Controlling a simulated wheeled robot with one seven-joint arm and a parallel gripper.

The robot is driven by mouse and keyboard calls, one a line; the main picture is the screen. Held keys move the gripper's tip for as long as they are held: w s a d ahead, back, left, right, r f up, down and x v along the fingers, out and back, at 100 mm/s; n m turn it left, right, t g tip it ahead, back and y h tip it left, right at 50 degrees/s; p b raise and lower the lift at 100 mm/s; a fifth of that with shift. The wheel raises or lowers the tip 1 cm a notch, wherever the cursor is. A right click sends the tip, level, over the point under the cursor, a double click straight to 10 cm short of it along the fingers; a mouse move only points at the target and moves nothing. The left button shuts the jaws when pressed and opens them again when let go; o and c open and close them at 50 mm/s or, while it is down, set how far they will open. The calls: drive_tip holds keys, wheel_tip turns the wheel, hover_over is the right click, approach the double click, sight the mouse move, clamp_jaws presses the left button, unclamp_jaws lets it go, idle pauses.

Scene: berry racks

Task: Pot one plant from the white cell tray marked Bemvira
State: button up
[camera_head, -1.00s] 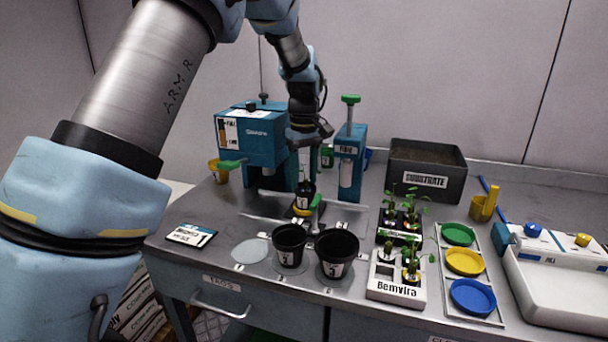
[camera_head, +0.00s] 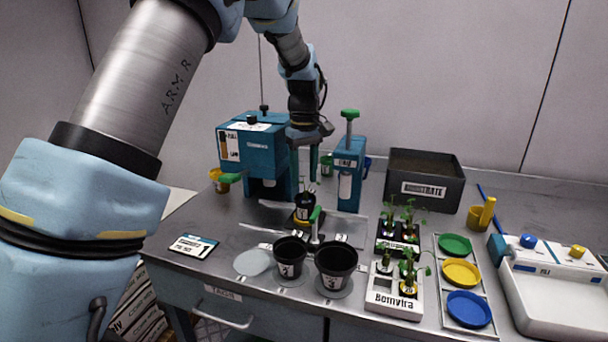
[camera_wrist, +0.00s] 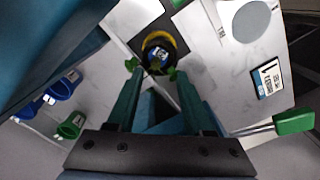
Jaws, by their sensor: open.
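The white cell tray marked Bemvira (camera_head: 393,302) stands at the front right of the bench, with small green plants in some cells; its front left cell looks empty. My gripper (camera_head: 312,170) is open and points down beside the blue machine. Below it a small black pot (camera_head: 304,206) with a white label sits on a yellow base. In the wrist view the open fingers (camera_wrist: 154,72) are short of this round dark pot (camera_wrist: 158,54), which appears beyond and between the tips. Two larger black pots, numbered (camera_head: 289,258) and (camera_head: 336,262), stand on discs in front.
A blue machine (camera_head: 262,150) and a blue press (camera_head: 349,178) flank my gripper. A dark substrate bin (camera_head: 424,191) is behind. A dark tray of plants (camera_head: 384,240), coloured dishes (camera_head: 462,272) and a white scale-like unit (camera_head: 555,290) stand right. A card (camera_head: 192,246) lies left.

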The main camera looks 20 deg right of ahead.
drive_tip(key=o, duration=0.6)
drive_tip(key=shift+c, duration=0.2)
wheel_tip(320, 180, up, 6)
drive_tip(key=p, duration=0.5)
idle(0.5)
